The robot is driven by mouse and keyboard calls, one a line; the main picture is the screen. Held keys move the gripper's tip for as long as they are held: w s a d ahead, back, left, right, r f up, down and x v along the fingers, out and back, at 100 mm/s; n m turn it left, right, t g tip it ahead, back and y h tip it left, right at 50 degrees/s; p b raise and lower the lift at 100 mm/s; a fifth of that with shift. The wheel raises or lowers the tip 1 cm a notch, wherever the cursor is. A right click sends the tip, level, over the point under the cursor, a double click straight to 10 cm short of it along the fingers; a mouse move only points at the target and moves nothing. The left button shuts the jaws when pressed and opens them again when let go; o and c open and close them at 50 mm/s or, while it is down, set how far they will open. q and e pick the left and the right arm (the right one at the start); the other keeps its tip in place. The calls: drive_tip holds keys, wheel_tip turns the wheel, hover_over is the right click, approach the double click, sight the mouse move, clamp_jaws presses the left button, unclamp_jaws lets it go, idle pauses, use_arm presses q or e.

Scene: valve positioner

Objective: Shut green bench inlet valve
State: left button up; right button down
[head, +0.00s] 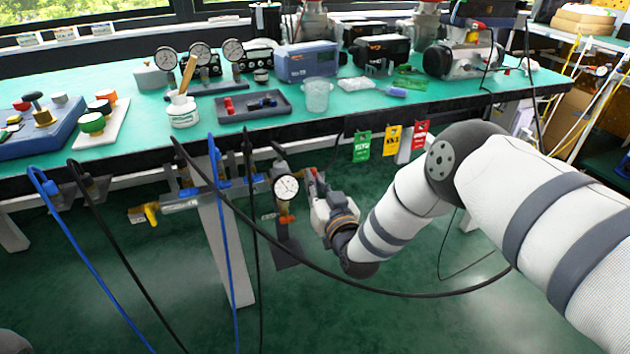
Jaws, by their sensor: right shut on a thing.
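The green-topped bench (420,108) runs across the view, with piping hung under its front edge. A round pressure gauge (286,188) sits on this piping, with an orange part (287,220) below it. A small red valve handle (317,174) shows just right of the gauge. My right gripper (315,186) is there below the bench edge, its fingers shut at this red handle and largely hiding it. The handle's exact angle cannot be told. A yellow lever (151,213) hangs from a pipe fitting farther left. My left gripper is not in view.
Blue hoses (221,200) and black cables hang in front of the bench; one black cable sweeps under my right arm. Green, yellow and red tags (391,139) hang from the bench edge near my arm. The bench top holds gauges, a tray (232,115) and instruments.

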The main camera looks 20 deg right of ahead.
drive_tip(key=shift+n, duration=0.7)
drive_tip(key=c, duration=1.7)
unclamp_jaws()
drive_tip(key=s, duration=1.2)
drive_tip(key=shift+d, duration=0.2)
